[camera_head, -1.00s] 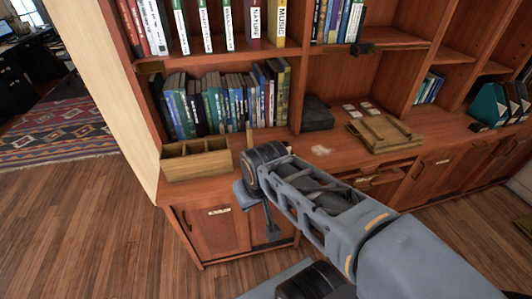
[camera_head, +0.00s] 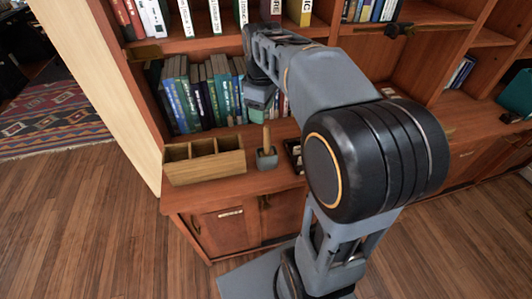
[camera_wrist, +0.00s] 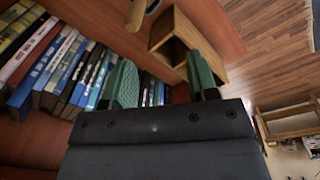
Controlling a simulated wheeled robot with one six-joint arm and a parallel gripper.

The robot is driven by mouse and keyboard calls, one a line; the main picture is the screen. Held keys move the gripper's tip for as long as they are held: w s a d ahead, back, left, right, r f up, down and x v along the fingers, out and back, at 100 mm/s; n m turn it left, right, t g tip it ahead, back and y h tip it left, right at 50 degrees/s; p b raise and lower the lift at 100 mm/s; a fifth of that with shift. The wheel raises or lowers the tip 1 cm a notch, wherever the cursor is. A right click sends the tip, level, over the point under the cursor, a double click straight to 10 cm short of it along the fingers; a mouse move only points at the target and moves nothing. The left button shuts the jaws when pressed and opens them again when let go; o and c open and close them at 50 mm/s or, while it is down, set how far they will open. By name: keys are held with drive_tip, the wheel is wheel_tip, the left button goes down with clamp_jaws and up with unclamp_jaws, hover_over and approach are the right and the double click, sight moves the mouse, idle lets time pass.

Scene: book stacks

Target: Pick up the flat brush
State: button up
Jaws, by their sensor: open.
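A wooden handle (camera_head: 266,137) stands upright in a small grey cup (camera_head: 267,161) on the counter, right of a wooden compartment box. It may belong to the flat brush; I see no bristles. A similar handle (camera_wrist: 136,14) shows at the top edge of the wrist view. My gripper (camera_head: 261,100) is above the counter, in front of the shelved books, near and above the cup. In the wrist view my gripper (camera_wrist: 161,84) has its green-padded fingers apart, with nothing held between them.
The wooden box (camera_head: 205,168) stands left of the cup and is close to the fingers in the wrist view. A row of books (camera_head: 200,95) stands behind. A shelf edge (camera_head: 190,42) runs above. My arm hides much of the counter's right part.

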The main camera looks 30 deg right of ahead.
sight(267, 126)
drive_tip(key=w+d+f+n, duration=0.1)
drive_tip(key=f, duration=0.1)
drive_tip(key=w+d+f+n, duration=0.1)
drive_tip(key=f, duration=0.2)
drive_tip(key=w+d+f+b, duration=0.1)
drive_tip(key=f, duration=0.1)
drive_tip(key=shift+w+f+n+g, duration=0.25)
drive_tip(key=shift+n+g, duration=0.15)
drive_tip(key=shift+d+f, duration=0.15)
drive_tip(key=shift+f, duration=2.75)
clamp_jaws()
